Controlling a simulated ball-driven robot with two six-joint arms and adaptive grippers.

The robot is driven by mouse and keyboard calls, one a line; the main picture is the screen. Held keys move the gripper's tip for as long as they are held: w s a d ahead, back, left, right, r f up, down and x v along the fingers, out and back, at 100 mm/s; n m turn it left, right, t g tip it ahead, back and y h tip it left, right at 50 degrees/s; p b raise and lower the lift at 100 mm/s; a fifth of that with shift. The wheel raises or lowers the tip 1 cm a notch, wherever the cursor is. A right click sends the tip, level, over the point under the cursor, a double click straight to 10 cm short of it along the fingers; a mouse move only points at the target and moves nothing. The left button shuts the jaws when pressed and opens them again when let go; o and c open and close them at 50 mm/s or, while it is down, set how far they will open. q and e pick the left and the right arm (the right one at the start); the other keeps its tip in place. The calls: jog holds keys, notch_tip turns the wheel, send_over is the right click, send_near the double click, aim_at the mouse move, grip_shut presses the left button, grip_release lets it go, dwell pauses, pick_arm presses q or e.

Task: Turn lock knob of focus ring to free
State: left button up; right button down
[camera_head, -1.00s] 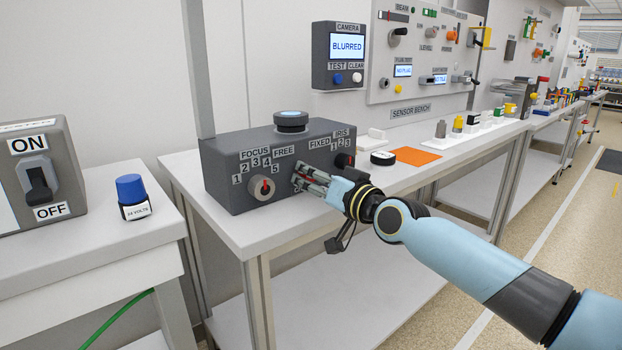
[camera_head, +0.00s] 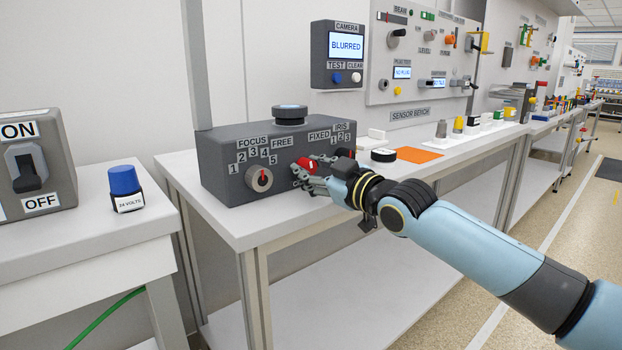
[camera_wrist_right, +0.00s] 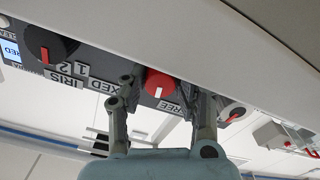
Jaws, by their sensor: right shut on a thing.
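The dark grey box (camera_head: 225,185) carries the red lock knob (camera_head: 304,165) on its front, below and between the FREE (camera_head: 282,142) and FIXED (camera_head: 319,134) labels. My right gripper (camera_head: 307,170) is shut on this knob. In the right wrist view, the red knob (camera_wrist_right: 158,84) sits between the two fingers, its white mark toward the bottom of the picture. The fingers hide part of the knob's surroundings and labels. The grey focus knob (camera_head: 259,178), with a red pointer, is to its left. My left gripper is not in view.
The black iris knob (camera_wrist_right: 46,45) is close beside the fingers. A camera panel (camera_head: 337,55) on the wall reads BLURRED. A blue-capped block (camera_head: 125,188) and an ON/OFF switch box (camera_head: 35,165) stand on the left table. An orange mat (camera_head: 419,156) lies to the right.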

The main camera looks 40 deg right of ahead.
jog(key=n+b, duration=0.2)
jog(key=n, duration=0.1)
jog(key=shift+f+n, duration=0.15)
jog(key=shift+n, duration=0.15)
jog(key=shift+n+b, duration=0.4)
jog(key=shift+n, duration=0.8)
jog(key=shift+n+b, duration=0.3)
jog(key=shift+b, duration=0.1)
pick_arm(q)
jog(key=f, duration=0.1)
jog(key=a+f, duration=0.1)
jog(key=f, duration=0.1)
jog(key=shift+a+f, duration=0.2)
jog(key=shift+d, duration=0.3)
